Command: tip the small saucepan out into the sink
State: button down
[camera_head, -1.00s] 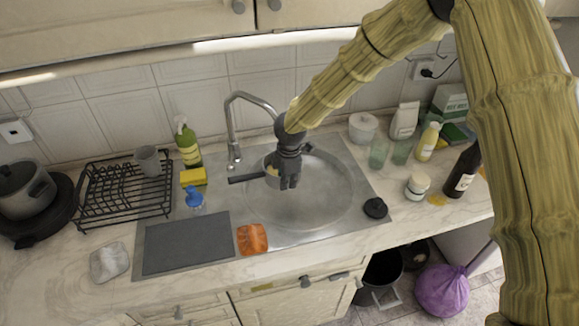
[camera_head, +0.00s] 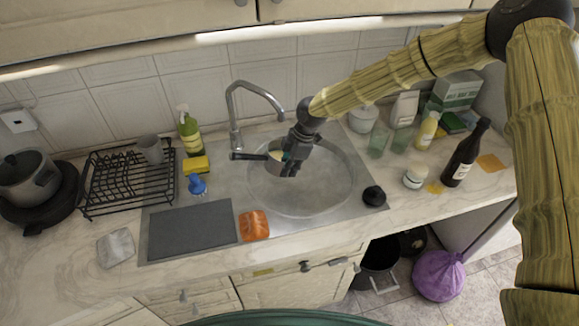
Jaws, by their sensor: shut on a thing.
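The small saucepan (camera_head: 276,158) is held over the left part of the sink (camera_head: 318,190), with its dark handle (camera_head: 247,156) pointing left. It looks tilted, and something pale and bluish shows at its mouth. My gripper (camera_head: 291,164) is shut on the saucepan and covers much of its right side. The sink bowl below looks empty where it shows. The tap (camera_head: 234,115) stands just behind and to the left of the saucepan.
A dish rack (camera_head: 125,180) with a grey mug stands left. A dark bottle (camera_head: 466,152) and jars stand right.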

jog(key=shift+w, duration=0.1)
jog(key=shift+g+y, duration=0.5)
jog(key=shift+y, duration=0.3)
jog(key=shift+d+f+y+b, duration=0.1)
jog(key=shift+f+y+b, duration=0.05)
jog(key=shift+y+b, duration=0.2)
jog(key=shift+w+d+g+y+b, duration=0.2)
jog(key=shift+g+y+b, duration=0.4)
jog(key=shift+b, duration=0.3)
jog(key=shift+w+d+g+y+b, duration=0.1)
jog(key=shift+d+g+y+b, duration=0.2)
jog(key=shift+b, duration=0.4)
jog(key=shift+a+g+y+b, duration=0.1)
jog(key=shift+y+b, duration=0.25)
jog(key=shift+b, duration=0.3)
jog(key=shift+w+d+m+g+y+b, duration=0.15)
jog(key=shift+g+y+b, duration=0.35)
jog(key=shift+b, duration=0.9)
jog(key=shift+w+d+m+g+y+b, duration=0.2)
jog(key=shift+y+b, duration=0.5)
jog(key=shift+b, duration=0.65)
jog(key=shift+d+r+y+b, duration=0.2)
jog(key=shift+r+y+b, duration=0.15)
jog(key=shift+b, duration=0.35)
jog(key=shift+f+b, duration=0.1)
jog(key=shift+b, duration=0.4)
jog(key=shift+w+d+r+g+y+b, duration=0.15)
jog(key=shift+r+g+y+b, duration=0.25)
jog(key=shift+b, duration=0.65)
